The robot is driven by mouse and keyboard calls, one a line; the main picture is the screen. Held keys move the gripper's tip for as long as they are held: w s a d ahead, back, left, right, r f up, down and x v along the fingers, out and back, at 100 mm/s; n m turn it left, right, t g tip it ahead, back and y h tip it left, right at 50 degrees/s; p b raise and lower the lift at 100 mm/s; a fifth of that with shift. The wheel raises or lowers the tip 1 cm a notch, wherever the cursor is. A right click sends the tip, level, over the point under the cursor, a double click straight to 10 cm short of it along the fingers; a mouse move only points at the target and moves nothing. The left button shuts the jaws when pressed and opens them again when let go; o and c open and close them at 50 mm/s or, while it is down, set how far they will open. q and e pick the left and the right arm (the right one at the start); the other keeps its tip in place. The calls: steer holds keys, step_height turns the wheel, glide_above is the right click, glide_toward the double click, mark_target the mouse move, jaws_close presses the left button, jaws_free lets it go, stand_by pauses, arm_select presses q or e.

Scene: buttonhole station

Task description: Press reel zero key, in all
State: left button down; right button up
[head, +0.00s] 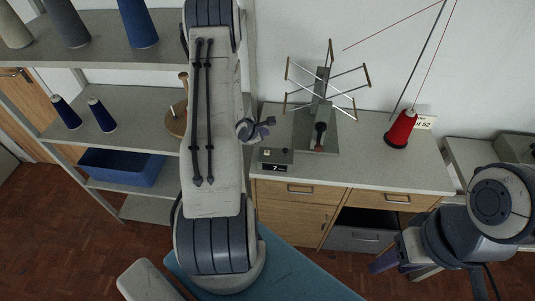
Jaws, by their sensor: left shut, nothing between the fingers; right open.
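The reel (323,85), a frame of thin arms with wooden tips, stands on a grey base (301,131) on the counter. A small grey control box (285,157) at its left front carries a pale key (267,152) and a darker spot beside it; any lettering is too small to read. A black display (274,167) below shows a 7.
A red thread cone (401,129) stands on the counter (375,163) right of the reel, with a label behind it. Shelves (117,62) at left hold cones and a blue bin (122,167). Below the counter are drawers and a grey bin (357,237).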

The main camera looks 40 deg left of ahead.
arm_select(q)
steer(key=b, duration=0.5)
glide_above(265, 154)
step_height(265, 154, down, 5)
steer(key=shift+w+f, duration=0.1)
step_height(265, 154, down, 2)
steer(key=shift+f+b, duration=0.1)
steer(key=shift+b, duration=0.45)
steer(key=shift+f, duration=0.1)
stand_by(1.0)
steer(key=shift+a+f, duration=0.1)
steer(key=shift+f, duration=0.25)
steer(key=shift+f+b, duration=0.35)
steer(key=shift+f, duration=0.2)
stand_by(0.6)
steer(key=shift+r, duration=0.15)
steer(key=shift+r+p, duration=0.8)
steer(key=shift+p, duration=0.2)
